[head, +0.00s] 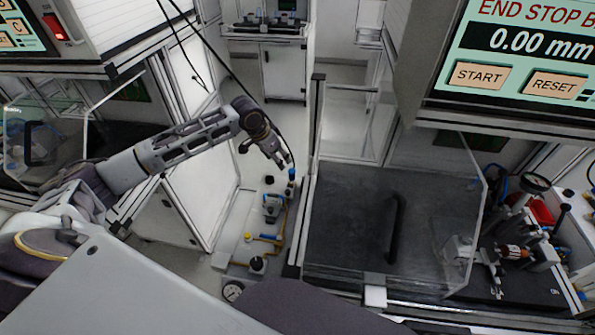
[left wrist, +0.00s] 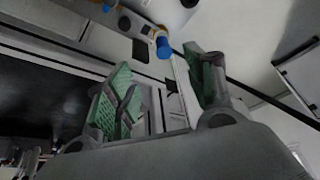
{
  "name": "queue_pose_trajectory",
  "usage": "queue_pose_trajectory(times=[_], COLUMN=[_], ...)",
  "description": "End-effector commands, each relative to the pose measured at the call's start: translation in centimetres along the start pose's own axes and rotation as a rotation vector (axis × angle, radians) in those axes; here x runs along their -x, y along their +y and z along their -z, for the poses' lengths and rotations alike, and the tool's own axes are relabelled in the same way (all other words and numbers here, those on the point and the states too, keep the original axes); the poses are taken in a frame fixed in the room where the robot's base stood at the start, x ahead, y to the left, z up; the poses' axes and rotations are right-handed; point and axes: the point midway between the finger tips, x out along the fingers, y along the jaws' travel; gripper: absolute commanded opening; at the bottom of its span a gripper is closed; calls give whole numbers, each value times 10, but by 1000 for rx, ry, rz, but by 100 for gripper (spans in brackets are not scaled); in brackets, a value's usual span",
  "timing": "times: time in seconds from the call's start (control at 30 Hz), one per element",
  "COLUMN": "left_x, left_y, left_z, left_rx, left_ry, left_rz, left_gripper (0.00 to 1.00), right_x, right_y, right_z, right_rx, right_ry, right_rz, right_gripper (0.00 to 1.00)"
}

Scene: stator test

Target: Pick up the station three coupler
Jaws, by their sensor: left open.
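A small blue-ended fitting (head: 291,174), likely the coupler, stands on a pale panel with pipework, left of the glass-fronted enclosure. I cannot read a station number on it. My left gripper (head: 285,160) is just above and beside it in the head view. In the left wrist view the blue end (left wrist: 164,48) shows beyond the gap between the green-padded fingers of my left gripper (left wrist: 157,64). The fingers are open and nothing is between them. Whether they touch the fitting is not clear. My right gripper is not in view.
A white cabinet (head: 200,185) stands to the left.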

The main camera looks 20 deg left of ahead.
Motion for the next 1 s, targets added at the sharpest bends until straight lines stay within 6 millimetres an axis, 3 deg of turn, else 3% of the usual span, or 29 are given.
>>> queue_pose_trajectory(times=[0.63,1.0], left_x=[-3,-42], left_y=[0,0], left_z=[0,0], left_rx=[1,1], left_ry=[0,-1], left_rz=[0,-1], left_gripper=[54,54], right_x=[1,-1], right_y=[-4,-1], right_z=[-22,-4], right_rx=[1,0], right_ry=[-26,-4], right_rz=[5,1], right_gripper=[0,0])
